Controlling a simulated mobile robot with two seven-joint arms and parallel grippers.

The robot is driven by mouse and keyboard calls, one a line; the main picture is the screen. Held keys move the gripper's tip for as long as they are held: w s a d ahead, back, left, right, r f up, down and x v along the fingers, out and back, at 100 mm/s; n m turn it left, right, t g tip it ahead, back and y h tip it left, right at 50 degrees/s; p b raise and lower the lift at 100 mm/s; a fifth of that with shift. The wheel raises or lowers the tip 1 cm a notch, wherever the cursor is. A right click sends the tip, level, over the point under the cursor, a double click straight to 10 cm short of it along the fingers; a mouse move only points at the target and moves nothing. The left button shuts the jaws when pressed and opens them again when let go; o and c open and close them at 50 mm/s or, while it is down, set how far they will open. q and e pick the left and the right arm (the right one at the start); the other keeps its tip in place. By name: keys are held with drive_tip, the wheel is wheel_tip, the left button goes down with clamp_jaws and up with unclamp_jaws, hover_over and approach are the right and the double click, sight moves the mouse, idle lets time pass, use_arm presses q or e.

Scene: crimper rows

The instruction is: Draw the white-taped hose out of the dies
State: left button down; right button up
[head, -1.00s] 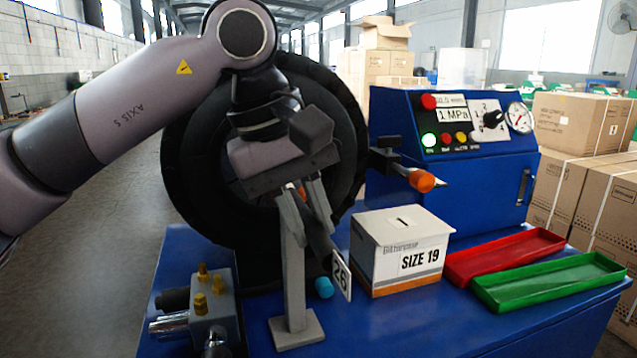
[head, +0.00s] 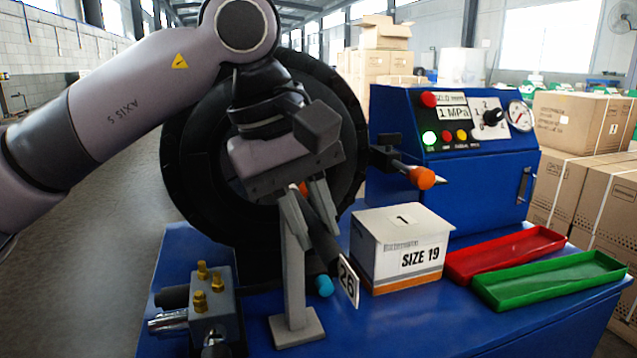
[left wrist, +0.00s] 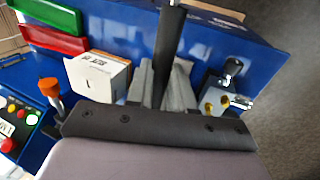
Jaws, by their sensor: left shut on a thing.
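My left gripper (head: 308,212) is shut on a black hose (head: 322,236) in front of the crimper's big black ring (head: 185,165). The hose slants down to the right, and a white tag (head: 348,282) reading 26 hangs near its lower end. In the left wrist view the hose (left wrist: 170,45) runs up from between the grey fingers (left wrist: 164,90). My gripper hides the middle of the ring, so I cannot tell whether the hose is still within the dies. No white tape is clear. My right gripper is not in view.
A grey post (head: 296,270) on a base plate stands just before the hose. A cyan piece (head: 324,286) is beside it. A brass-fitted block (head: 213,305) is left; a SIZE 19 box (head: 400,255), red tray (head: 500,252) and green tray (head: 550,280) are right. An orange knob (head: 421,178) juts out.

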use_arm(q)
unclamp_jaws()
drive_tip(key=shift+s, duration=0.1)
idle(0.3)
drive_tip(key=shift+r, duration=0.1)
drive_tip(key=p+v, duration=0.5)
drive_tip(key=v, duration=0.1)
drive_tip(key=shift+r, duration=0.4)
idle(0.6)
drive_tip(key=shift+c, duration=0.3)
